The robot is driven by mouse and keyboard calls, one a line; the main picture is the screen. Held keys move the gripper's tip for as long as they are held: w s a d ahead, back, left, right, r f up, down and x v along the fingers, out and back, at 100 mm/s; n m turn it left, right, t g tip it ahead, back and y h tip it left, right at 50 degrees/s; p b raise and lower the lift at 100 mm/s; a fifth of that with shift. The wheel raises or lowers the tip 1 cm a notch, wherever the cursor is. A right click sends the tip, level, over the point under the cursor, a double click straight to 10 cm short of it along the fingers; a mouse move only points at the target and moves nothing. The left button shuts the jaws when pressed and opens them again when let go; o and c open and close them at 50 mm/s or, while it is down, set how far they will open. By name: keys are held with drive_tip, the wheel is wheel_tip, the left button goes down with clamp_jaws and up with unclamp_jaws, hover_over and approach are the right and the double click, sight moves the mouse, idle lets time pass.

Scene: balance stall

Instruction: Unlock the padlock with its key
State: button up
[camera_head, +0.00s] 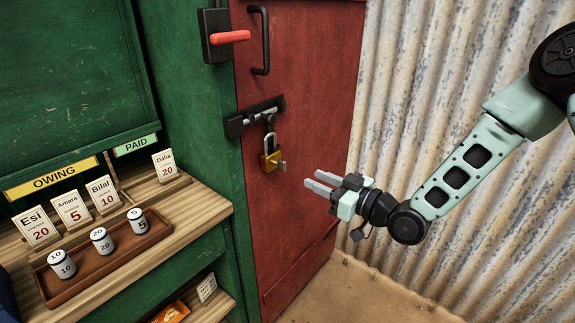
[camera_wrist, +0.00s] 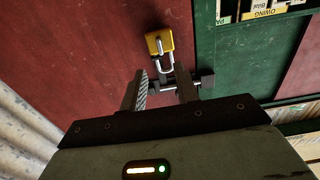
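The brass padlock (camera_head: 269,161) hangs by its grey shackle from the sliding bolt (camera_head: 262,112) on the red door. A small silver piece, seemingly the key (camera_head: 282,166), sticks out from the padlock's face. The padlock also shows in the wrist view (camera_wrist: 170,38), just beyond my fingers, with the silver piece (camera_wrist: 159,46) in front of it. I cannot tell whether the shackle is locked. My gripper (camera_head: 315,182) is open and empty, to the right of the padlock and apart from it. Its two spread fingers show in the wrist view (camera_wrist: 161,86).
The red door (camera_head: 305,80) has a black pull handle and a red-handled lever (camera_head: 229,37) beside it. At left, a wooden counter (camera_head: 195,207) holds name cards and a tray (camera_head: 52,289) with several small cylinders. A corrugated wall (camera_head: 400,90) stands at right.

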sight(285, 167)
drive_tip(key=p+x, duration=0.1)
drive_tip(key=x, duration=0.9)
clamp_jaws()
